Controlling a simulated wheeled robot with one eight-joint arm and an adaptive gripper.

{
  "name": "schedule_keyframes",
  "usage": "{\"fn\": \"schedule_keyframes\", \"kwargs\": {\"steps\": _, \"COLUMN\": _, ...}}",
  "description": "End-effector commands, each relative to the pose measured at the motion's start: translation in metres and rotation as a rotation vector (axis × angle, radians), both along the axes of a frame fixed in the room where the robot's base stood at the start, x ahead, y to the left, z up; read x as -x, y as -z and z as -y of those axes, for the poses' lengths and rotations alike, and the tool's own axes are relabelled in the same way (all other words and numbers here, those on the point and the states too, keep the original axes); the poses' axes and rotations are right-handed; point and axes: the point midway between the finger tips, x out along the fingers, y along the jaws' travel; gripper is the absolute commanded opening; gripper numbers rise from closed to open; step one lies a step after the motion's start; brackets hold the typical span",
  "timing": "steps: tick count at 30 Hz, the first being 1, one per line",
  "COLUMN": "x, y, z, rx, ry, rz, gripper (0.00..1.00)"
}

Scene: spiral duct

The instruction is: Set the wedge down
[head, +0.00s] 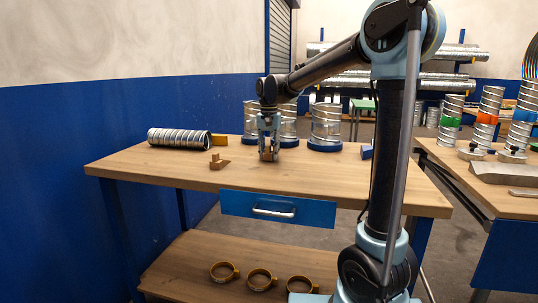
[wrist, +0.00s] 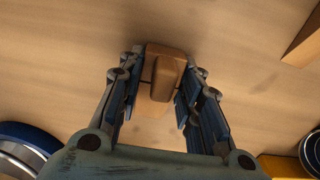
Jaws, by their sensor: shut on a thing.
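My gripper (head: 268,152) is over the middle of the wooden workbench (head: 330,178), pointing down, with its fingers shut on a small brown wooden wedge (head: 268,156). In the wrist view the wedge (wrist: 164,72) sits between the two fingers (wrist: 160,95), with bare bench top around it. It is at or just above the bench top; I cannot tell whether it touches. A second wooden wedge (head: 219,162) lies on the bench to the left, and part of it shows at the upper right of the wrist view (wrist: 304,42).
A spiral duct (head: 178,138) lies at the back left, with a yellow block (head: 220,140) beside it. Duct pieces on blue bases (head: 325,148) stand along the back edge. A blue drawer (head: 277,208) hangs under the front. The bench front is clear.

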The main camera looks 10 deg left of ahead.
Motion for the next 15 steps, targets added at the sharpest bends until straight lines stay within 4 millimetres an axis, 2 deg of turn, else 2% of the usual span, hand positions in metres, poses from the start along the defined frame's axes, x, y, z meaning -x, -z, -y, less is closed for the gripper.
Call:
{"fn": "schedule_keyframes", "kwargs": {"steps": 11, "x": -0.0005, "y": 0.0062, "z": 0.0007, "rx": 0.000, "ry": 0.001, "rz": 0.000, "gripper": 0.08}}
{"fn": "schedule_keyframes", "kwargs": {"steps": 12, "x": -0.0005, "y": 0.0061, "z": 0.0008, "rx": 0.000, "ry": 0.001, "rz": 0.000, "gripper": 0.39}}
{"fn": "schedule_keyframes", "kwargs": {"steps": 14, "x": -0.0005, "y": 0.0060, "z": 0.0009, "rx": 0.000, "ry": 0.002, "rz": 0.000, "gripper": 0.53}}
{"fn": "schedule_keyframes", "kwargs": {"steps": 15, "x": -0.0006, "y": 0.0060, "z": 0.0010, "rx": 0.000, "ry": 0.002, "rz": 0.000, "gripper": 0.53}}
